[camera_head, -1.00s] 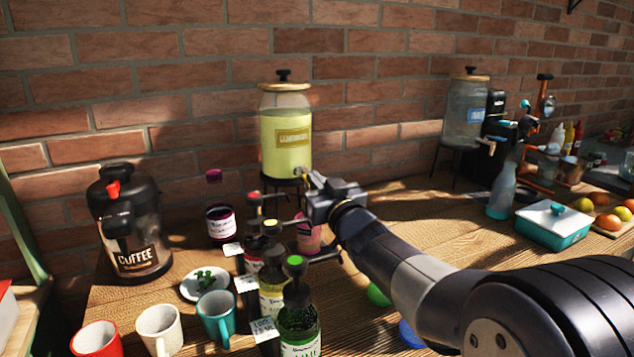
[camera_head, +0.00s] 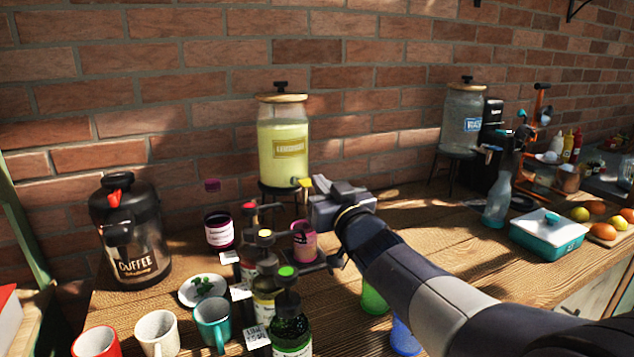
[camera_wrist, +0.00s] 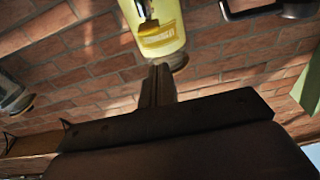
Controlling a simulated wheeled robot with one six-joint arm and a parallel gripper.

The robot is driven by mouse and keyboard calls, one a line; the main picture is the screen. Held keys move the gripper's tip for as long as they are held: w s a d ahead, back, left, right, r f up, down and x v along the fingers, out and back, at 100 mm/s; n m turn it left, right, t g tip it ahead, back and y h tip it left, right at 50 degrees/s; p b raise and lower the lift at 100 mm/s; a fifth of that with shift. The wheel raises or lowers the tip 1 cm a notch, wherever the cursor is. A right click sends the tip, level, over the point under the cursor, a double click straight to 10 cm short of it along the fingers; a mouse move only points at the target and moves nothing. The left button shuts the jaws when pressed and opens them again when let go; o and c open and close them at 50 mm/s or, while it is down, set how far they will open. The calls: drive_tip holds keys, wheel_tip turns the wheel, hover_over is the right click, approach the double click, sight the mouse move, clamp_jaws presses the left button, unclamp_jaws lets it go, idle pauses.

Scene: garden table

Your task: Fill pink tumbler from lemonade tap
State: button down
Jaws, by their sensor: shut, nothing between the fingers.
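The lemonade dispenser (camera_head: 283,145) is a glass jar of yellow liquid with a wooden lid, on a dark stand by the wall. Its small tap (camera_head: 302,182) is low on its right side. My gripper (camera_head: 317,184) is shut and empty, close to the tap's right; contact cannot be told. Its closed fingers (camera_wrist: 158,83) point towards the dispenser in the wrist view.
Syrup bottles with pumps (camera_head: 288,325) stand left of my arm. A green tumbler (camera_head: 373,300) and a blue tumbler (camera_head: 404,340) are partly hidden beside it. Mugs (camera_head: 157,330) and a coffee urn (camera_head: 130,235) are at left. A water dispenser (camera_head: 461,120) is at right.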

drive_tip(key=r+v, duration=0.1)
drive_tip(key=v, duration=0.5)
drive_tip(key=shift+s+f, duration=0.2)
drive_tip(key=shift+w, duration=0.1)
drive_tip(key=w+a+r+g+h+p, duration=0.1)
drive_tip(key=w+a+r+g+p, duration=0.3)
drive_tip(key=w+p, duration=0.6)
drive_tip(key=p, duration=0.7)
drive_tip(key=shift+r+h, duration=0.15)
drive_tip(key=shift+h, duration=0.25)
drive_tip(key=shift+r+p, duration=0.1)
drive_tip(key=shift+p, duration=0.35)
drive_tip(key=shift+v, duration=1.65)
